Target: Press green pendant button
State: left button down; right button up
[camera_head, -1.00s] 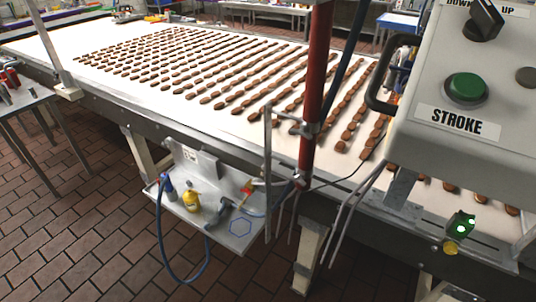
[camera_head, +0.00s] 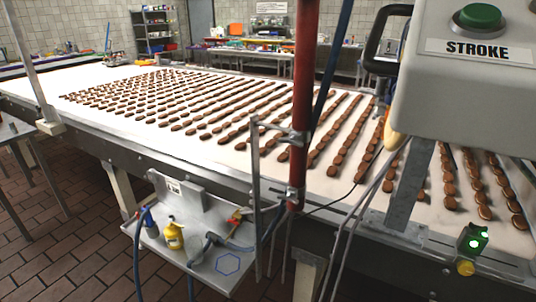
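The green button (camera_head: 480,16) sits on the grey pendant box (camera_head: 450,95) at the upper right of the head view. The button is round, in a dark ring, and stands proud of the panel. The top of the box is cut off by the picture's edge. Neither of my grippers is in view.
A long white conveyor (camera_head: 130,85) with rows of brown biscuits crosses the view. A red post (camera_head: 302,90) stands in front of it. A metal tray (camera_head: 225,262) with tools hangs at its near side. Brick floor (camera_head: 40,240) lies free at the lower left.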

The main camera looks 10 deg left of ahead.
aim_at(478, 16)
jog(key=z, duration=2.35)
jog(key=k, duration=1)
jog(key=u, duration=1.15)
jog(key=i, duration=0.5)
jog(key=z, duration=0.05)
